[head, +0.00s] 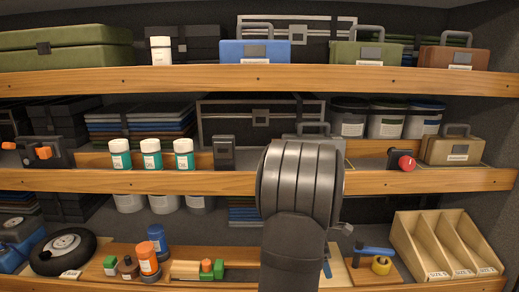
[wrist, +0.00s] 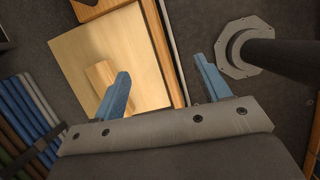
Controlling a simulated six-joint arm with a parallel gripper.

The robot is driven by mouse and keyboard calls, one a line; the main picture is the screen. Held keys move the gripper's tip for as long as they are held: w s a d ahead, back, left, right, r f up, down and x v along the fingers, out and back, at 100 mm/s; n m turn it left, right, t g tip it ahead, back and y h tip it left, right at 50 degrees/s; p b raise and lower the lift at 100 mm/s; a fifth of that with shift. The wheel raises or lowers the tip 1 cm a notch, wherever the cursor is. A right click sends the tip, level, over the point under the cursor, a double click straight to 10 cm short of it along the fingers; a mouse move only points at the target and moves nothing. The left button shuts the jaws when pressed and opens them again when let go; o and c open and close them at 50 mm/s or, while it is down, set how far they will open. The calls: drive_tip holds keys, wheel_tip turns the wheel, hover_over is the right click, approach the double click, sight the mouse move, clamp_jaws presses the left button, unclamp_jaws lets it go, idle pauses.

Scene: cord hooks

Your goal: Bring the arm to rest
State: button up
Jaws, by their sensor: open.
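My gripper (wrist: 161,68) is open in the wrist view, its two blue fingers spread apart with nothing between them. Behind the fingers is a pale wooden board (wrist: 75,50) with a short wooden peg or block (wrist: 100,75) on it. The left finger overlaps the peg in the picture; I cannot tell how far apart they are. In the head view my arm stands in front of the shelves, right of centre, and hides most of the gripper and what is behind it.
A grey round flange (wrist: 228,62) with a dark post shows in the wrist view, right of the fingers. Folded stacks (wrist: 22,112) lie at left.

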drive_tip(key=shift+h, duration=0.4)
drive_tip(key=s+d, duration=0.2)
drive_tip(key=d, duration=0.1)
drive_tip(key=s+d, duration=0.1)
drive_tip(key=shift+d+r, duration=0.25)
drive_tip(key=shift+d, duration=0.05)
drive_tip(key=shift+c, duration=0.2)
idle(1.8)
